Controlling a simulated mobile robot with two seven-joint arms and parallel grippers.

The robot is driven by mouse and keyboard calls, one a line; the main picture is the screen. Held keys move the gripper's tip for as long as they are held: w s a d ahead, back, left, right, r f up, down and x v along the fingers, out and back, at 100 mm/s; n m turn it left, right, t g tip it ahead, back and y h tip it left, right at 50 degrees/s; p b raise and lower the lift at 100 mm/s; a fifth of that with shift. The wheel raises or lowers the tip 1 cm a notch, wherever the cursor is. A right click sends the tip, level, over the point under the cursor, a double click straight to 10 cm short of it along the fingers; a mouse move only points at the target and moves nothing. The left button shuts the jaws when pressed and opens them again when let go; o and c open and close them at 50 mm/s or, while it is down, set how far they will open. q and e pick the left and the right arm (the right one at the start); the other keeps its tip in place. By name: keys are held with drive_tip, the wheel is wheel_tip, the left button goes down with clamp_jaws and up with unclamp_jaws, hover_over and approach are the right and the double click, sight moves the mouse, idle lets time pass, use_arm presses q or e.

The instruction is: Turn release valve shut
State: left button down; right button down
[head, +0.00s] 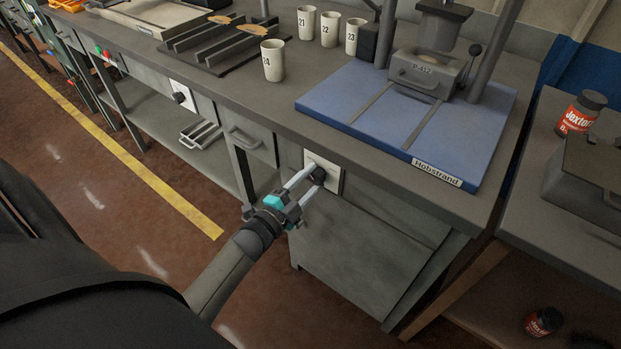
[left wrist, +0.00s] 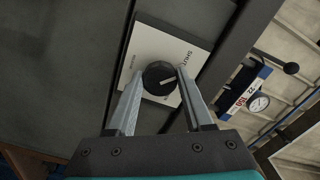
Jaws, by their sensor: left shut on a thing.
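The release valve is a round black knob with a pale pointer line, on a white square plate (head: 327,170) on the front of the bench. In the left wrist view the knob (left wrist: 158,76) sits in the middle of the plate (left wrist: 150,45). The word SHUT is printed near the plate's right edge, and the pointer line slants toward the right side. My left gripper (head: 314,178) reaches the knob from the front, its two fingers shut on the knob's sides; it also shows in the left wrist view (left wrist: 160,82). My right gripper is not in view.
A blue press base (head: 400,115) labelled Hobstrand stands on the bench above the valve. A second knob plate (head: 180,94) is farther left. A drawer handle (head: 243,139) protrudes beside the valve.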

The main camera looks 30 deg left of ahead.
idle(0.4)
use_arm(q)
drive_tip(key=shift+c, duration=1.4)
unclamp_jaws()
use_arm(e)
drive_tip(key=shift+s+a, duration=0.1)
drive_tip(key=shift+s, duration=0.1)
use_arm(q)
drive_tip(key=shift+s, duration=0.6)
drive_tip(key=s+a+p, duration=0.1)
drive_tip(key=s+p, duration=0.1)
drive_tip(key=s, duration=1.2)
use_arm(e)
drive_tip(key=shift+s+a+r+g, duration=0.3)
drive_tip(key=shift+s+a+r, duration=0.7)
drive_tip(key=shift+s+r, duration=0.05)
use_arm(q)
drive_tip(key=shift+a, duration=0.1)
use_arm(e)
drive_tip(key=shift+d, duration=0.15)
